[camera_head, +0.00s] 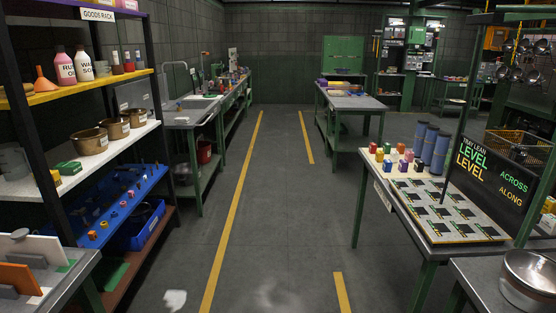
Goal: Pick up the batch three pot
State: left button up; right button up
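Three brass-coloured pots stand in a row on the white middle shelf of the goods rack at the left: a near pot (90,142), a middle pot (115,128) and a far pot (136,118). Each has a small label on its side, too small to read, so I cannot tell which is the batch three pot. Several metal pots (515,72) also hang from a frame at the upper right. Neither of my grippers is in view.
The goods rack (150,130) has a dark front post (30,130) left of the pots. A green box (66,168) lies on the pot shelf. A table (420,255) with coloured blocks and blue cylinders stands at the right. The floor aisle (285,190) between is clear.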

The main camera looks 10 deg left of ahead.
aim_at(93, 141)
jog(key=i+u, duration=0.15)
jog(key=i, duration=0.25)
jog(key=i+l+u, duration=0.15)
jog(key=i, duration=0.3)
jog(key=i+l+u, duration=0.15)
jog(key=i, duration=0.25)
jog(key=i+l+u, duration=0.15)
jog(key=i, duration=0.25)
